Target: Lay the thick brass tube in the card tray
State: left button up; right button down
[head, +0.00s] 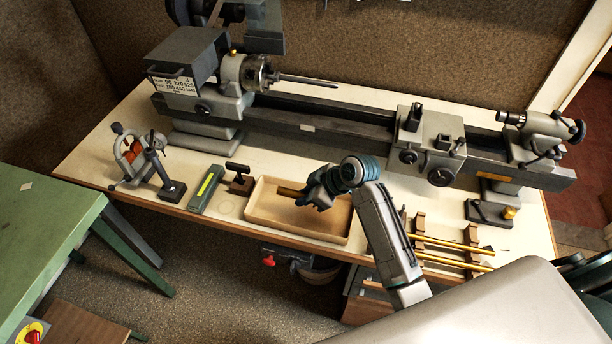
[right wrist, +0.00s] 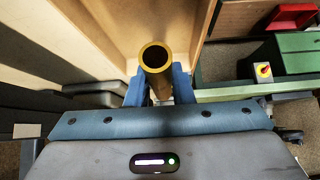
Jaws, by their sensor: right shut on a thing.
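The thick brass tube (head: 288,192) shows as a short golden length on the left side of my right gripper (head: 314,194), over the card tray (head: 277,227). In the right wrist view its round open end (right wrist: 155,58) stands between the blue fingers of my right gripper (right wrist: 158,88), which is shut on it. The tan wall of the tray (right wrist: 100,25) lies beyond it there. The gripper covers part of the tube in the head view, and I cannot tell whether the tube touches the tray floor. My left gripper is not in view.
Thinner brass rods (head: 455,243) rest on wooden holders (head: 471,235) right of the tray. A green box (head: 206,190) and a small brown stand (head: 240,180) are left of it. A grey lathe (head: 340,118) runs along the back of the bench.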

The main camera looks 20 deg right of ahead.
aim_at(297, 217)
jog(key=shift+s, duration=0.1)
jog(key=shift+f, duration=0.2)
jog(key=shift+a, duration=0.1)
jog(key=shift+r+p, duration=0.15)
jog(key=shift+p, duration=0.25)
notch_tip(297, 217, down, 2)
jog(key=shift+f+b, duration=0.15)
jog(key=shift+b, duration=0.65)
jog(key=shift+f+b, duration=1.55)
jog(key=shift+f, duration=1.2)
jog(key=shift+f, duration=0.15)
jog(key=c, duration=0.6)
grip_release()
